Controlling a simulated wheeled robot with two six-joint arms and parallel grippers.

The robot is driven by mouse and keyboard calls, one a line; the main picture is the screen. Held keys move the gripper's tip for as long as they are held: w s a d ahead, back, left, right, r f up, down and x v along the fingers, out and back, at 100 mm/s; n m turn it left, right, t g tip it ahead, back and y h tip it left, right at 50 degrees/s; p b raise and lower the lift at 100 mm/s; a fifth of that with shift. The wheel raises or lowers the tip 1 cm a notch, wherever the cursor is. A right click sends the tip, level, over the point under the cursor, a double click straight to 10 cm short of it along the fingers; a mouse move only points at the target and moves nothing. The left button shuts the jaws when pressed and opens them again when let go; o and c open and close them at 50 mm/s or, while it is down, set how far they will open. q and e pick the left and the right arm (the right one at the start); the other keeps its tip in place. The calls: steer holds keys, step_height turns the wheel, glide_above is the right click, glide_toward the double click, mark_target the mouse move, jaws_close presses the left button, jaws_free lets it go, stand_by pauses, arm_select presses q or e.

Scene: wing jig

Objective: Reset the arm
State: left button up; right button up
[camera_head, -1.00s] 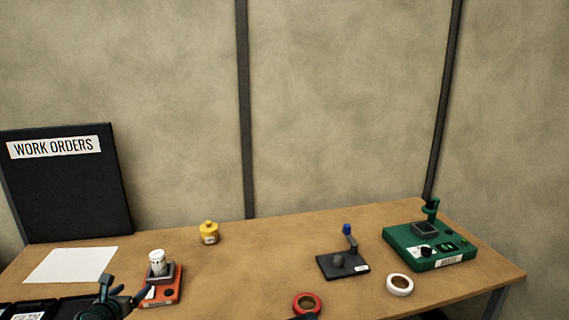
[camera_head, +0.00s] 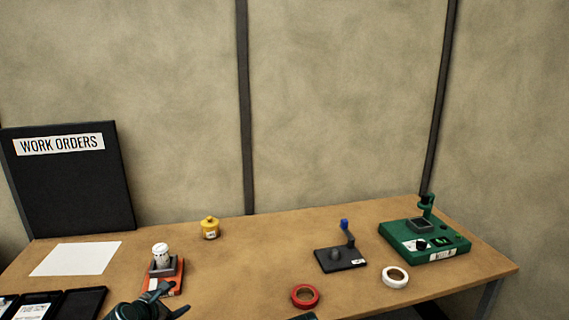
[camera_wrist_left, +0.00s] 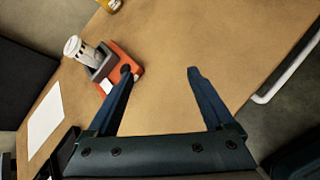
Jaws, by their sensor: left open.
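My left gripper (camera_head: 170,299) is at the bottom of the head view, just in front of the orange fixture (camera_head: 178,288). In the left wrist view the left gripper (camera_wrist_left: 160,78) is open, with its two blue fingers spread and nothing between them. The left finger overlaps the orange fixture's edge in that view; I cannot tell whether they touch. A white cylinder (camera_head: 160,252) stands in the grey holder (camera_head: 166,268) of the orange fixture; it also shows in the left wrist view. My right gripper is not in view.
A yellow pot (camera_head: 210,229) stands behind. To the right are a black jig with a blue-tipped lever (camera_head: 342,258), a green device (camera_head: 424,243), a red tape roll (camera_head: 305,297) and a white tape roll (camera_head: 395,277). White paper (camera_head: 76,259) and black trays (camera_head: 82,302) are left. The table's middle is clear.

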arm_select(q)
steer(key=s+d+f+m+g, duration=0.1)
steer(key=d+m, duration=0.2)
steer(key=d+f+m+g+h, duration=0.1)
steer(key=d+m, duration=0.2)
steer(key=d, duration=0.1)
steer(key=s+d+f+m+g, duration=0.1)
steer(key=d+f+m, duration=0.1)
steer(key=d+m, duration=0.1)
steer(key=shift+s+d+f+g, duration=0.1)
steer(key=shift+s+d+g, duration=0.25)
steer(key=shift+d, duration=0.3)
steer(key=s+d+f+m+g+y, duration=0.2)
steer(key=s+d+m+g, duration=0.2)
steer(key=s+d+m, duration=0.3)
steer(key=s+d+f+m+g+y, duration=0.2)
steer(key=s+d+m, duration=0.5)
steer(key=m, duration=0.9)
steer(key=shift+s+f+g, duration=0.7)
steer(key=shift+s+g, duration=0.15)
steer(key=shift+s, duration=0.3)
